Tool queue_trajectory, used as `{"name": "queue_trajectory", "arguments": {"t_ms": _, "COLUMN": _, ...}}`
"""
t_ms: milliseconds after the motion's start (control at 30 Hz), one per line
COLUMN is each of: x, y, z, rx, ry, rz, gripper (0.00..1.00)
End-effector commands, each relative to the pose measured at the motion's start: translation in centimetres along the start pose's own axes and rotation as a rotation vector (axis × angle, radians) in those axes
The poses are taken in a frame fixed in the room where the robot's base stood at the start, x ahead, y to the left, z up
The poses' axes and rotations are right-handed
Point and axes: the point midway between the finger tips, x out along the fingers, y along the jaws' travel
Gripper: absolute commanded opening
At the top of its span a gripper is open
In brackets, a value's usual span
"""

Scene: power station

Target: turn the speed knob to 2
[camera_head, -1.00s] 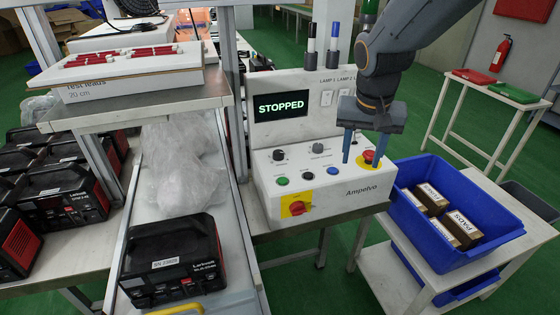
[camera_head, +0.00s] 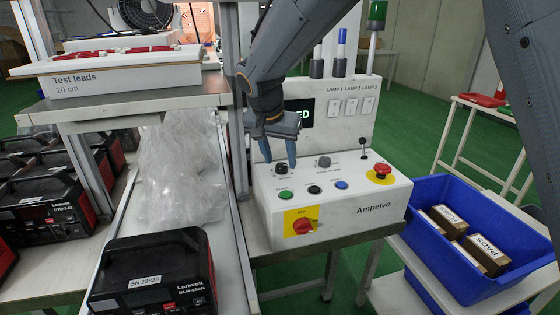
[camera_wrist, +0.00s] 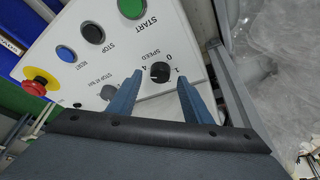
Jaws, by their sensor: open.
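The speed knob (camera_wrist: 160,72) is a small black round knob on the sloped white control panel (camera_wrist: 190,40). In the wrist view, SPEED and the figures 0, 1 and 4 can be read around it; a small pale mark shows on it, but which figure it points at I cannot tell. The knob also shows in the head view (camera_head: 281,170), at the panel's upper left. My gripper (camera_head: 279,158) is open above the knob, with blue fingers. In the wrist view the knob appears between the fingertips, with a gap on both sides; contact is not visible.
Green (camera_head: 285,196), black and blue (camera_head: 341,184) buttons lie in front of the knob. A second dark knob (camera_head: 323,161), a red emergency stop (camera_head: 382,170) and a red rotary switch (camera_head: 303,227) share the panel. A shelf post (camera_head: 236,130) stands close left of my gripper.

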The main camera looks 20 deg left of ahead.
Motion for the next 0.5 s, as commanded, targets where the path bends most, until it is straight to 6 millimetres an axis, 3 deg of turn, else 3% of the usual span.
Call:
{"name": "queue_trajectory", "arguments": {"t_ms": 200, "x": 1.7, "y": 0.0, "z": 0.0, "rx": 0.000, "ry": 0.000, "rz": 0.000, "gripper": 0.45}}
{"name": "queue_trajectory", "arguments": {"t_ms": 500, "x": 1.9, "y": 0.0, "z": 0.0, "rx": -0.001, "ry": 0.000, "rz": -0.001, "gripper": 0.42}}
